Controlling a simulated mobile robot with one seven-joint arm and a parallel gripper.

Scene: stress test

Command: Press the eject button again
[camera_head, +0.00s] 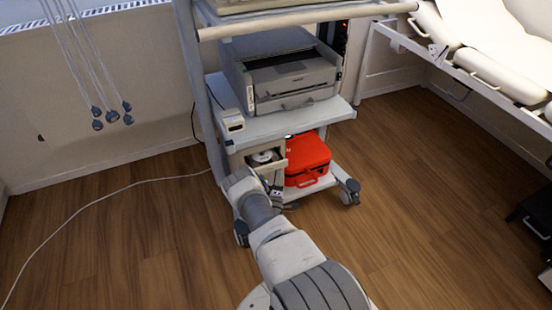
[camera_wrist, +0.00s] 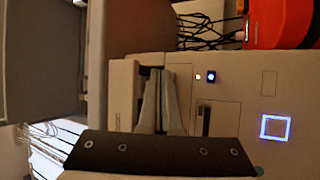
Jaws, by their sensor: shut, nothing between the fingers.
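A beige machine (camera_head: 236,160) stands on the lower shelf of the cart, with a drawer-like tray (camera_head: 270,167) out at its front and a round disc-like thing (camera_head: 264,156) on it. The wrist view shows its light front panel (camera_wrist: 240,110) close up and sideways. On the panel are a small blue-lit round spot (camera_wrist: 211,76), a white light (camera_wrist: 198,77), a dark upright bar (camera_wrist: 206,121) and a blue-lit square (camera_wrist: 275,127). I cannot tell which is the eject button. My gripper (camera_wrist: 160,100) is shut and empty, left of the dark bar. Whether its tips touch anything is unclear.
A red case (camera_head: 307,160) sits right beside the machine on the same shelf. A printer (camera_head: 285,75) stands on the shelf above. Dark cables (camera_wrist: 205,32) show beside the machine in the wrist view. A white cable crosses the floor at left; open wooden floor surrounds the cart.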

